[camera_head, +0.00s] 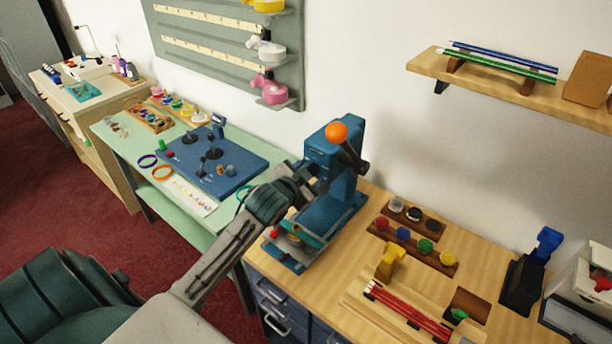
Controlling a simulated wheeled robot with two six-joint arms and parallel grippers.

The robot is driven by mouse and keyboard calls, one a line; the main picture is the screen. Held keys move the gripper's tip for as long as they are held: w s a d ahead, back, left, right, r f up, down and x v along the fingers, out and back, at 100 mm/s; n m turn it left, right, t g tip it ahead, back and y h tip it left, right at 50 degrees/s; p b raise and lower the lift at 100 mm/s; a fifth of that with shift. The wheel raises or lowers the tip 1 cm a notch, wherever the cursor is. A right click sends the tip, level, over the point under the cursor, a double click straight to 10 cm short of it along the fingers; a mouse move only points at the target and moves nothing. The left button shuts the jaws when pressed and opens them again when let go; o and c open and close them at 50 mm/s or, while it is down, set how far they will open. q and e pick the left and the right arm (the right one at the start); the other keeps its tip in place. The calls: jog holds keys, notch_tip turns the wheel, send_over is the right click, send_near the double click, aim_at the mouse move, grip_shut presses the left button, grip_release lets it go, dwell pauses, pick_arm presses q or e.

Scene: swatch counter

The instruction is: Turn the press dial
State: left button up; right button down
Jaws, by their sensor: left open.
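My left arm reaches up from the lower left, and my left gripper (306,177) is at the left side of the press's upright. Its fingers are open, small and dark against the press, and I cannot tell whether they touch it. My right gripper is out of view.
On the counter, right of the press, are a rack of coloured knobs (417,243), a yellow piece (391,261) and a tray of red pencils (405,312). A green table (110,145) with a blue board (240,175) stands left. A wall shelf (490,78) is upper right.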

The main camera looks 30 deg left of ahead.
pick_arm(q)
jog(key=b+v, duration=0.3)
jog(key=v, duration=0.8)
jog(key=shift+w+a, duration=0.1)
